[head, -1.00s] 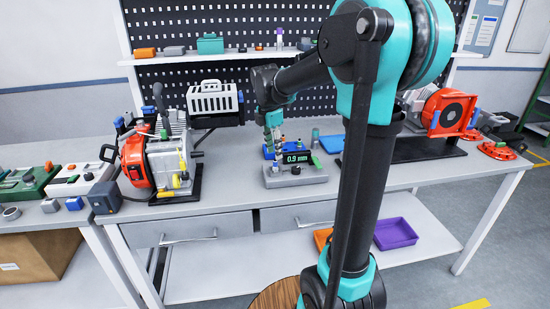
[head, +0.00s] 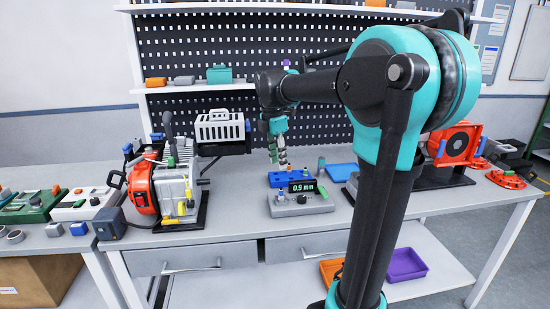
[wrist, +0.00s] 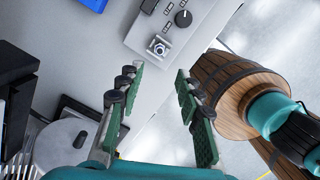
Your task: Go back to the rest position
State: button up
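My gripper (head: 279,155) hangs above the workbench, just over the blue tray block (head: 283,178) in the head view, with clear air beneath it. In the wrist view my gripper (wrist: 158,88) shows its two green-padded fingers spread apart with nothing between them. The grey gauge device (head: 295,208) with a "0.9 mm" display stands on the bench in front of the blue block. A corner of the gauge device also shows in the wrist view (wrist: 185,42).
An orange engine (head: 140,188) stands at the left of the bench (head: 230,225). A blue mat (head: 341,172) lies behind my arm, and an orange reel (head: 455,145) stands at the right. The pegboard (head: 190,120) and its shelf rise behind. A purple tray (head: 406,265) sits on the lower shelf.

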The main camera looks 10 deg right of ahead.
jog(key=s+d+f+m, duration=0.1)
jog(key=s+f+m, duration=0.2)
jog(key=f, duration=0.1)
jog(key=s+d+f+m+t, duration=0.1)
jog(key=s+f+m, duration=0.2)
jog(key=f+m, duration=0.1)
jog(key=s+d+f+m, duration=0.1)
jog(key=s+f+m, duration=0.2)
jog(key=f+m, duration=0.1)
jog(key=shift+s+d+f+t+y, duration=0.3)
jog(key=shift+f+t+y, duration=0.1)
jog(key=s+d+f+m+t, duration=0.1)
jog(key=s+f+m, duration=1)
jog(key=s, duration=0.1)
jog(key=shift+d+t, duration=0.4)
jog(key=shift+o, duration=0.3)
jog(key=shift+w, duration=0.1)
